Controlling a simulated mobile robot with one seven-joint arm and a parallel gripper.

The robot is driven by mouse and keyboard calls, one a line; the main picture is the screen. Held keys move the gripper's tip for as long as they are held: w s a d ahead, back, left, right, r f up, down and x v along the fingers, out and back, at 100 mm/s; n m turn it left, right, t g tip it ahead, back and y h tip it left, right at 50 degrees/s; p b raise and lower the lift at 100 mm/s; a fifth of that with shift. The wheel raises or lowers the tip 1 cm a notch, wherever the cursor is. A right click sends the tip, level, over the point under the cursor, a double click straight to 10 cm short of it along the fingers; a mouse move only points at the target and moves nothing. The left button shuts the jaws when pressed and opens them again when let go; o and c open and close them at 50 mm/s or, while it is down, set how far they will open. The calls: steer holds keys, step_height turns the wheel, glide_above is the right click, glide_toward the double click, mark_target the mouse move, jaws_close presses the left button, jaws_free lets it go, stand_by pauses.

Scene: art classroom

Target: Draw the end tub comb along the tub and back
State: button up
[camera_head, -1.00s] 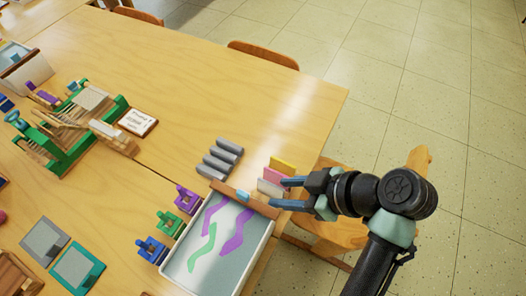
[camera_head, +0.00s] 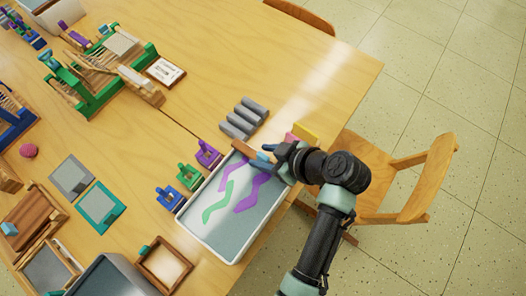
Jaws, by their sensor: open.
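The tub (camera_head: 192,217) is a white-rimmed tray of grey liquid with purple and green wavy streaks, at the table's near right edge. The tub comb is a brown bar (camera_head: 242,149) lying across the tub's far end, with a light blue grip at its middle. My gripper (camera_head: 271,152) is open at that grip, reaching in from the right. The fingers and wrist hide the comb's right part. I cannot tell whether the fingers touch the grip.
Grey cylinders (camera_head: 243,118) lie just beyond the comb, with pink and yellow blocks (camera_head: 304,133) by my wrist. Purple, green and blue stands (camera_head: 189,177) line the tub's left side. A wooden chair (camera_head: 410,180) stands at the right. The table's far right is clear.

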steer(key=shift+w+a+f, duration=0.15)
steer(key=shift+a+f, duration=0.05)
jaws_close()
stand_by(1.4)
